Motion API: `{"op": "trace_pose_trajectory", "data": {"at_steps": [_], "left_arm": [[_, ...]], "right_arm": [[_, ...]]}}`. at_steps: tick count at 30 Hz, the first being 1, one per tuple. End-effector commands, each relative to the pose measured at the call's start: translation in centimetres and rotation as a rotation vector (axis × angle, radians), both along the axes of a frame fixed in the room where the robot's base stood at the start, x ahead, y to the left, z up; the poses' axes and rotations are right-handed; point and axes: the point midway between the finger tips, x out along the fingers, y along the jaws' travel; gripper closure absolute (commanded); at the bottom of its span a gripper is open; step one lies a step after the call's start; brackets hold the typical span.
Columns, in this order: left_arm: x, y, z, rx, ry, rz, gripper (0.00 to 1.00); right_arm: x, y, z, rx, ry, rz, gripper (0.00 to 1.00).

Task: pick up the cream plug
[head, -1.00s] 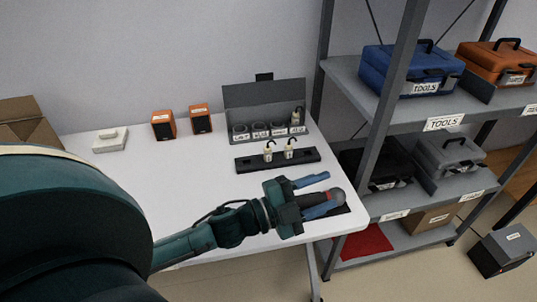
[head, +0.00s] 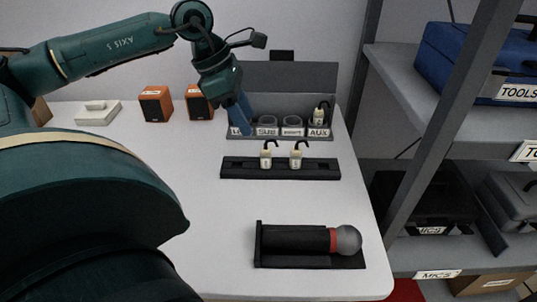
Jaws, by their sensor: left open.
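Two cream plugs with black cables stand upright side by side in a black rack (head: 331,171): the left plug (head: 266,159) and the right plug (head: 295,159). Another cream plug (head: 319,116) stands at the AUX socket of the grey socket panel (head: 298,76) behind the rack. My left gripper (head: 241,127) is open, pointing down in front of the panel's leftmost socket, whose label it partly hides. It looks empty and is apart from the plugs, to their left. My right gripper is not in view.
A microphone (head: 296,239) lies in a black cradle (head: 305,263) at the table's front. A grey shelf (head: 398,60) with tool cases is at the right. The middle tabletop (head: 215,220) is clear.

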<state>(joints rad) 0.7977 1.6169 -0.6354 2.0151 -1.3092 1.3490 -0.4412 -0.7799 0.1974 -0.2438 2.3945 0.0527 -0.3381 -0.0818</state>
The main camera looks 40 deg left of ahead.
Motion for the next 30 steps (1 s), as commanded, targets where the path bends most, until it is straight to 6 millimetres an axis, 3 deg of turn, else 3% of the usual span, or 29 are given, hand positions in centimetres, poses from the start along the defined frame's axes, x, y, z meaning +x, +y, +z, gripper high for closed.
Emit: {"op": "trace_pose_trajectory", "data": {"at_steps": [4, 13, 21, 30], "left_arm": [[0.7, -0.9, -2.8, -0.003, 0.002, -0.002, 0.53], [1.3, -1.7, -5.1, -0.004, 0.001, 0.0, 0.53], [2.1, -2.8, -8.7, -0.006, 0.001, -0.001, 0.53], [2.2, -2.9, -9.2, -0.004, 0.0, 0.001, 0.53]], "right_arm": [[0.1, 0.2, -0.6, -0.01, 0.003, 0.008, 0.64], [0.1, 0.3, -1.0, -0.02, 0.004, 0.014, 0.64], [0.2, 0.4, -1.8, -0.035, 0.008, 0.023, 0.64], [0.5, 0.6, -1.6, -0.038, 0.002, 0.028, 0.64]]}}
